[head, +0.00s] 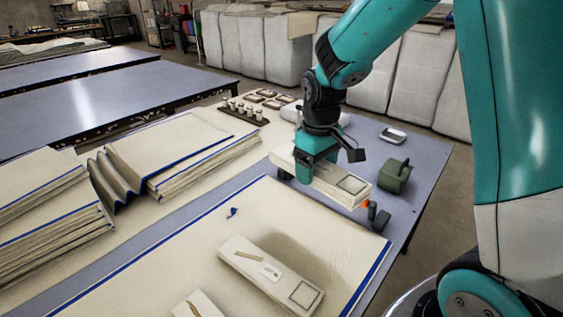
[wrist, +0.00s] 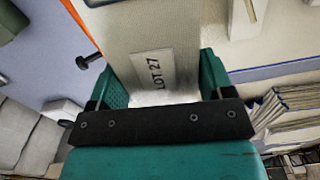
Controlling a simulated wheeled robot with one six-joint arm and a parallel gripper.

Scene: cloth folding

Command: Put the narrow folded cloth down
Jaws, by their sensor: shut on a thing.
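The narrow folded cloth (head: 333,182) is a long cream bundle with a rectangular label outline near its right end. In the wrist view, the cloth (wrist: 150,40) runs away between the jaws and carries a tag reading LOT 27. My gripper (head: 317,165) is shut on it from above; in the wrist view the green jaws of my gripper (wrist: 160,88) flank it. The bundle appears held above the work table (head: 425,165), over the back edge of a large flat cream cloth (head: 345,240) with a blue border. The bundle's underside is hidden.
Another narrow bundle (head: 270,277) lies on the large cloth, with part of one more (head: 198,305) at the front. Folded stacks (head: 50,215) stand at left. A dark green object (head: 394,177) and white dish (head: 392,135) sit at right; several small bottles (head: 243,112) stand at the back.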

